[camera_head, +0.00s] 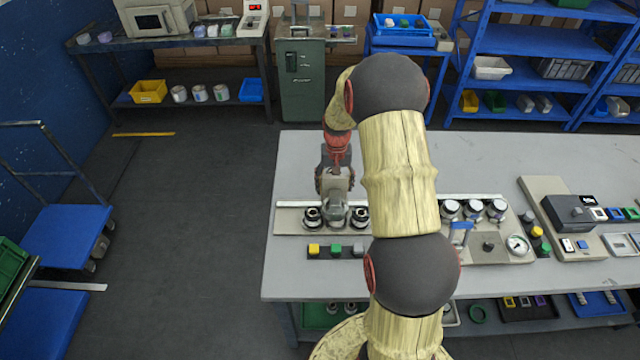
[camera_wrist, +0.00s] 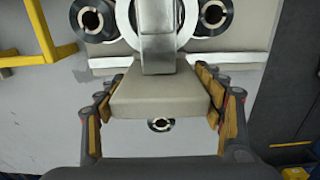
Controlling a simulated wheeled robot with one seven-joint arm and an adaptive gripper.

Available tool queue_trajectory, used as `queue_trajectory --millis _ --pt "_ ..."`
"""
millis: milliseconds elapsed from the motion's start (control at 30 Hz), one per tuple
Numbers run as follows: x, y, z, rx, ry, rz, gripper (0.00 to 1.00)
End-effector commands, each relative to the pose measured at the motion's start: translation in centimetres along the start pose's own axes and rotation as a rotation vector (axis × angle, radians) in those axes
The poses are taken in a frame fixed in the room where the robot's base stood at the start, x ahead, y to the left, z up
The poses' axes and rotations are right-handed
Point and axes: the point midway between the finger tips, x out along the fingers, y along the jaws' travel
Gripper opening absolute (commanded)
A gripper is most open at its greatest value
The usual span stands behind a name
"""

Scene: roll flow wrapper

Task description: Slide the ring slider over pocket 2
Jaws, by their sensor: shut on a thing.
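The ring slider is a pale ring with a grey upright (camera_wrist: 157,45) and a beige block handle (camera_wrist: 155,98) in the wrist view. My gripper (camera_wrist: 158,90) is shut on the handle, with one finger on each side. In the head view, my gripper (camera_head: 335,182) is above the slider's grey body (camera_head: 335,214). The slider sits between two dark round pockets, the left one (camera_head: 313,216) and the right one (camera_head: 358,216). Both also show in the wrist view, left (camera_wrist: 93,18) and right (camera_wrist: 210,18). The slider covers the middle position. Pocket numbers are not readable.
A strip with yellow, green and grey buttons (camera_head: 335,250) lies in front of the pale base plate (camera_head: 288,215). To the right stand several round jars (camera_head: 474,208) and a gauge (camera_head: 517,244). The table (camera_head: 300,155) is clear at the far left.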

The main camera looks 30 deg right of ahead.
Motion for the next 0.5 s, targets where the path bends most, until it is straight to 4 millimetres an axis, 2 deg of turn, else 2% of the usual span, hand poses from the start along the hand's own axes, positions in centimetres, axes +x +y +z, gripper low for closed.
queue_trajectory --millis 100,433,467,500 --pt "-0.01 0.70 0.02 0.001 -0.001 0.000 0.22" --pt "0.02 0.79 0.01 0.000 0.000 0.000 0.22" --pt "0.02 0.78 0.01 0.000 0.000 0.000 0.68" --pt "0.02 0.78 0.00 0.000 0.000 0.000 0.71"
